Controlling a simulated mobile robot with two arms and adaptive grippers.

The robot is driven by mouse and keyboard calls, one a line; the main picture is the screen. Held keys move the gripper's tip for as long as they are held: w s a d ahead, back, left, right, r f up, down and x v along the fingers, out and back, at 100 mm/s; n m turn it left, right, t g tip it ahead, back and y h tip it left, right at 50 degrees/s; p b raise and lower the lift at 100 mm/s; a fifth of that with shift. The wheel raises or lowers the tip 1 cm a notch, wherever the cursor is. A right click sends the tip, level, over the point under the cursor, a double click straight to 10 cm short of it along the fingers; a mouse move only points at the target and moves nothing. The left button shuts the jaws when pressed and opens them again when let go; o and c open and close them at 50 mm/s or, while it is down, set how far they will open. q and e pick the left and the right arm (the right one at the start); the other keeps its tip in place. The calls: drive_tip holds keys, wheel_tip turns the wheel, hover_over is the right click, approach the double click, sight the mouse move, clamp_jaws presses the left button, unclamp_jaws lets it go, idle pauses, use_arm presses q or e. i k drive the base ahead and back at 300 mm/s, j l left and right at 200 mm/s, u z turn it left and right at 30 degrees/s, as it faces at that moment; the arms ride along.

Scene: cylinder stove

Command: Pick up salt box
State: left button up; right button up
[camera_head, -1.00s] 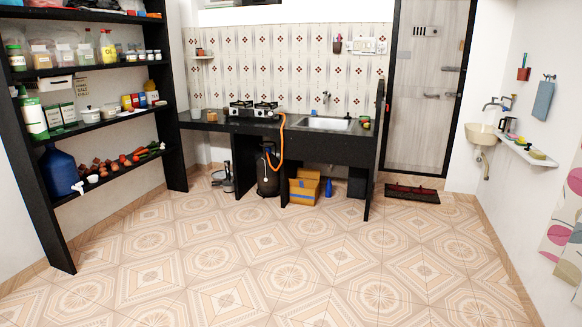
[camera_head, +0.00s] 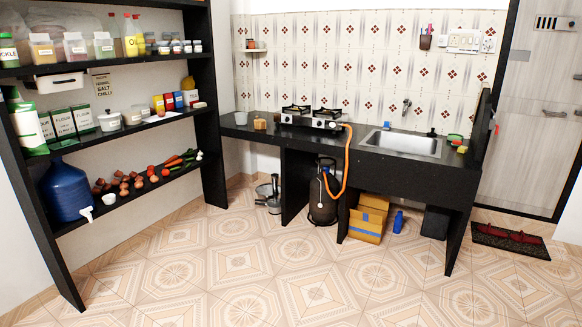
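A row of small boxes stands on the middle shelf of the dark rack at the left: a yellow box (camera_head: 158,104), a red box (camera_head: 169,102) and a blue box (camera_head: 179,100). Their labels are too small to read, so I cannot tell which one is the salt box. Neither of my grippers is in view.
The shelf rack (camera_head: 215,150) holds jars, flour packs (camera_head: 62,122), a white pot (camera_head: 109,121), vegetables and a blue water container (camera_head: 66,190). A black counter (camera_head: 262,128) with a stove (camera_head: 310,117) and sink (camera_head: 405,143) stands behind. The tiled floor (camera_head: 230,265) in front is clear.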

sight(259, 126)
drive_tip(key=i, duration=4.3)
